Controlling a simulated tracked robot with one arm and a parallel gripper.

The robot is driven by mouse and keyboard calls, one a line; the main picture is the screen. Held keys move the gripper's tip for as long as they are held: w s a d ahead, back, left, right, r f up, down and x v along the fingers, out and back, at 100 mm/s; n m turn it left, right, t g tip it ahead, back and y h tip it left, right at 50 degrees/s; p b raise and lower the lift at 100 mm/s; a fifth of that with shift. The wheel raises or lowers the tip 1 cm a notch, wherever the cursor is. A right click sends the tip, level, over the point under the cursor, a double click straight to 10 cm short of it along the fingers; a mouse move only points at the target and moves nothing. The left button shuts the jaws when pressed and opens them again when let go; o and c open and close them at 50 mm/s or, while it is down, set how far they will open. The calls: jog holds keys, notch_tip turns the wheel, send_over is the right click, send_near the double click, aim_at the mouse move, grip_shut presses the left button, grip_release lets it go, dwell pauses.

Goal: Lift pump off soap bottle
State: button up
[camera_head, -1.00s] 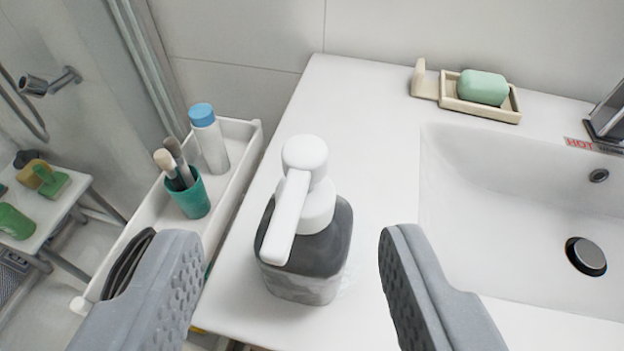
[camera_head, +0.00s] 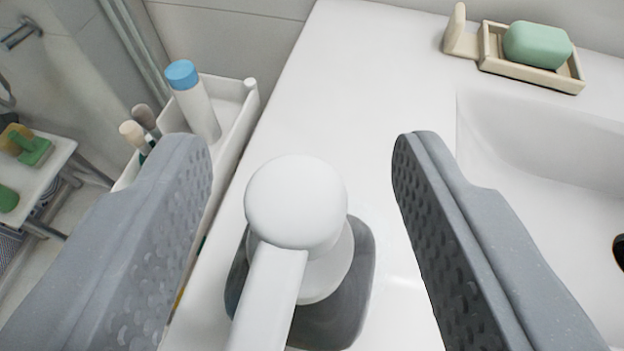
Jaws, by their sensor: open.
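The white pump (camera_head: 297,203) is on the grey soap bottle (camera_head: 350,315), which stands on the white counter near its left edge. The pump's spout points toward the bottom of the picture. My gripper (camera_head: 303,155) is open, with one grey finger to the left of the pump and one to the right. Gaps show on both sides, and neither finger appears to touch the pump. The lower part of the bottle is hidden by the pump and cut off by the picture's bottom edge.
A white cart tray (camera_head: 239,140) with a blue-capped bottle (camera_head: 194,100) and brushes (camera_head: 138,128) is left of the counter (camera_head: 375,75). A soap dish (camera_head: 562,82) with green soap (camera_head: 538,45) is at the back right. The sink (camera_head: 540,170) is to the right.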

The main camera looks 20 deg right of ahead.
jog(key=shift+w+d+f, duration=0.1)
jog(key=shift+w+d, duration=0.05)
jog(key=shift+w, duration=0.4)
grip_shut()
